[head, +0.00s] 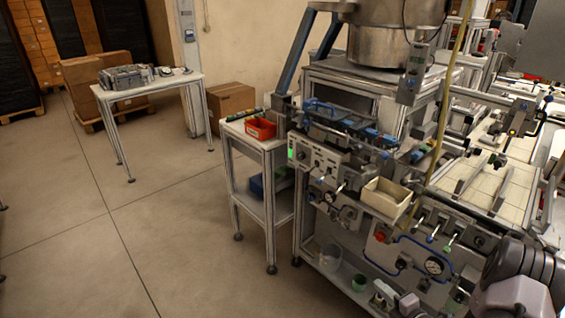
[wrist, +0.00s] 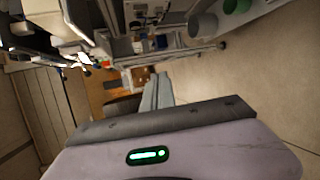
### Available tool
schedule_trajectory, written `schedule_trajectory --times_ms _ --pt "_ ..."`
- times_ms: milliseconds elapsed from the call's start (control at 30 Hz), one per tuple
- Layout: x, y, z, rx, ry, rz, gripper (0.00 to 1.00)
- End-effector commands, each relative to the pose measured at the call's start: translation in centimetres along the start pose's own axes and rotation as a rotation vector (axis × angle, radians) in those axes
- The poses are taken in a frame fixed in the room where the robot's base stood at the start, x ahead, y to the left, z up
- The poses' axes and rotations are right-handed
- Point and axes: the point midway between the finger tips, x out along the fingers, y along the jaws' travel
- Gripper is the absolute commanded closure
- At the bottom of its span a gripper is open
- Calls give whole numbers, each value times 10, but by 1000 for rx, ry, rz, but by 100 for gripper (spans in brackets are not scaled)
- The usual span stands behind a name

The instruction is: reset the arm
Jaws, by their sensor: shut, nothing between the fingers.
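My gripper (wrist: 156,80) shows in the wrist view, past the edge of its pale housing with a green light. Its two grey fingers lie close together, shut, with nothing held between them. In the head view part of my arm (head: 518,282) is at the bottom right corner, folded close in front of the machine's lower right side. The fingers cannot be made out in the head view. No tape reel can be clearly made out in either view.
A machine frame with a metal bowl (head: 385,42), a cream bin (head: 386,198) and valves fills the right. A small side table holds a red bin (head: 261,129). A white table (head: 150,85) and cardboard box (head: 231,100) stand farther back. The left floor is clear.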

Motion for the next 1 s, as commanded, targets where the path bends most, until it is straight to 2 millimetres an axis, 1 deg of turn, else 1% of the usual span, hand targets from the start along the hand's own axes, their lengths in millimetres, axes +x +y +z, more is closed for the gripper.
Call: schedule_trajectory --times_ms 33,67,100,167,200,267,300,367,400,433,467,500,567,600,633,700,800,900,1000 --pt "4 31 -8 -98 62 20 100" --pt "6 50 -17 -171 109 33 100" --pt "8 79 -31 -283 179 54 100" --pt "5 126 -60 -492 302 95 100" --pt "-1 160 -84 -660 395 130 100" --pt "-20 206 -126 -951 544 194 100" --pt "-38 232 -156 -1164 643 244 100" --pt "-70 261 -195 -1486 780 323 100" --pt "-94 273 -217 -1704 864 377 100" --pt "-112 280 -230 -1869 921 419 100" --pt "-130 285 -242 -2035 974 459 100" --pt "-154 290 -253 -2257 1040 513 100" --pt "-186 294 -261 -2580 1118 584 100" --pt "-205 295 -262 -2778 1160 621 100" --pt "-216 296 -262 2787 -1133 -616 100" --pt "-237 298 -258 2567 -991 -544 100" --pt "-254 301 -251 2364 -871 -471 100" --pt "-260 303 -247 2282 -826 -440 100" --pt "-261 303 -246 2272 -823 -436 100"
